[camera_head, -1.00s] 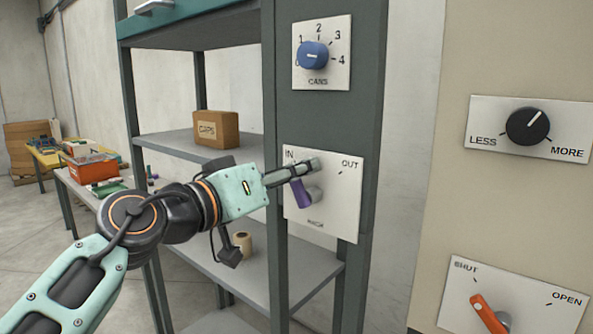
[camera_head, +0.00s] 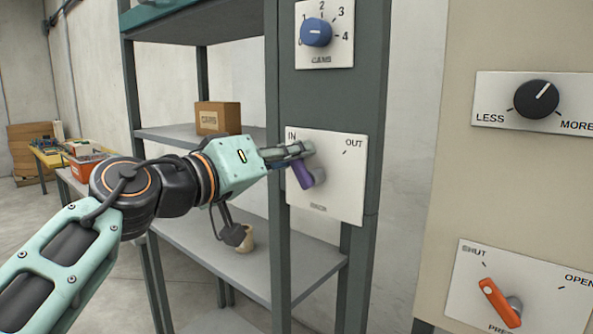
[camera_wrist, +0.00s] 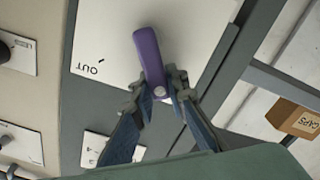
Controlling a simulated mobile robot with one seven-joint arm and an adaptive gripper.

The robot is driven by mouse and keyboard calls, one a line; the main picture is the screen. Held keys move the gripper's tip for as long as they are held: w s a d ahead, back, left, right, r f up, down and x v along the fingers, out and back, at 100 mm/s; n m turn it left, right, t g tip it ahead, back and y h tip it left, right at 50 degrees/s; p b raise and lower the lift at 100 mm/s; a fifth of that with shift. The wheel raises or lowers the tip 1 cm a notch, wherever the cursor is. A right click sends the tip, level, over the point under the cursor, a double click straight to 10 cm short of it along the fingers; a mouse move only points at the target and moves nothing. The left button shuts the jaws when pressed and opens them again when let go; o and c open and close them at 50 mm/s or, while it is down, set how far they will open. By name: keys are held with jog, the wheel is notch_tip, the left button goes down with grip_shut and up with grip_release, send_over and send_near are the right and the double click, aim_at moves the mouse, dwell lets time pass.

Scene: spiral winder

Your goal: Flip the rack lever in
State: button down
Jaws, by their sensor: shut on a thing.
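The purple rack lever (camera_head: 301,173) is on a white plate (camera_head: 335,190) marked IN at upper left and OUT at upper right. The lever leans up and left from its grey hub, toward the IN side. My gripper (camera_head: 300,150) reaches in from the left, its fingers crossing the plate just above the lever and hiding part of it. The plate's lower lettering is too blurred to read.
To the right are a black LESS/MORE knob (camera_head: 537,98) and an orange SHUT/OPEN lever (camera_head: 499,302). A CAPS box (camera_head: 217,118) stands on the shelf behind my arm.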

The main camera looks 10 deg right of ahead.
jog(key=shift+w+a+f+n+b, duration=0.15)
jog(key=shift+w+f+n+b, duration=0.1)
jog(key=shift+f+n+b, duration=0.35)
jog(key=shift+r+n, duration=0.3)
jog(key=shift+n, duration=0.1)
jog(key=c, duration=1.9)
grip_release()
jog(key=shift+a, duration=0.1)
jog(key=v, duration=0.7)
jog(key=shift+s+a, duration=0.15)
